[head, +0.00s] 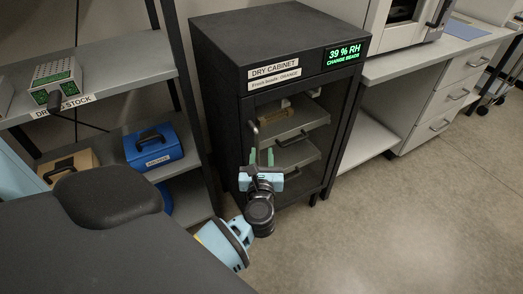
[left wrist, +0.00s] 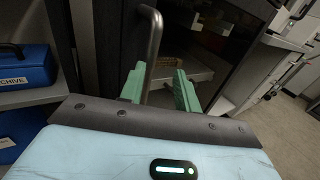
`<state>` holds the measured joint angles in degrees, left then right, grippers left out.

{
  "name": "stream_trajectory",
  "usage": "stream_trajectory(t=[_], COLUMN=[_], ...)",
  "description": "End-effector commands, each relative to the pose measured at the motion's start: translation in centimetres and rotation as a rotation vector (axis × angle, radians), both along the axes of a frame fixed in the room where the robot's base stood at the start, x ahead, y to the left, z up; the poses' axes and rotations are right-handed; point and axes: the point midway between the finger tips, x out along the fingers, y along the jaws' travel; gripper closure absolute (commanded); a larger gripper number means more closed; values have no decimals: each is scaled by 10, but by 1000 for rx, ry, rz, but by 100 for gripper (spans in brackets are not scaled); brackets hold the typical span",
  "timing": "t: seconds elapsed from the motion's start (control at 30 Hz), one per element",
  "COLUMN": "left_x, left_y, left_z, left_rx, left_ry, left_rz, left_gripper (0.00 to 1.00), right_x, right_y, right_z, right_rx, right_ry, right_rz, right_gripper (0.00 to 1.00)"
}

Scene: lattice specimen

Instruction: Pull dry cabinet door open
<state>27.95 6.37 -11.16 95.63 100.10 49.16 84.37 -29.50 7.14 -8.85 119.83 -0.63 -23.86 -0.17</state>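The dry cabinet (head: 225,95) is a dark box with a glass door (head: 330,110) that looks closed. Its display reads 39 % RH, CHANGE BEADS. The door's vertical bar handle (head: 253,128) is near the door's left edge. My left gripper (head: 262,157) is in front of the door, just below the handle in the head view. Its green fingers are open. In the left wrist view the handle (left wrist: 153,40) rises from between the fingertips (left wrist: 160,80), its lower end nearer the left finger. Contact cannot be told. My right gripper is not in view.
A shelf unit (head: 120,85) stands left of the cabinet, holding a blue archive box (head: 153,147) and a cardboard-coloured box (head: 67,168). A bench with drawers (head: 440,95) stands to the right. Open floor (head: 390,220) lies in front and to the right.

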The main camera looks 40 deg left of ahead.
Motion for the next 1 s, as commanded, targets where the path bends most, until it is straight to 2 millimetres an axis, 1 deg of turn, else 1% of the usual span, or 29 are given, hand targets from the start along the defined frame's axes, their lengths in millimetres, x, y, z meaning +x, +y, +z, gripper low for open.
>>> stream_trajectory(t=[1.0], left_x=[-50], left_y=[-34], left_z=[0], left_rx=[1], left_ry=[-1], left_rz=[2], left_gripper=[68], right_x=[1], right_y=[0], right_z=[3], right_rx=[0], right_ry=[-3], right_rz=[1], right_gripper=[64])
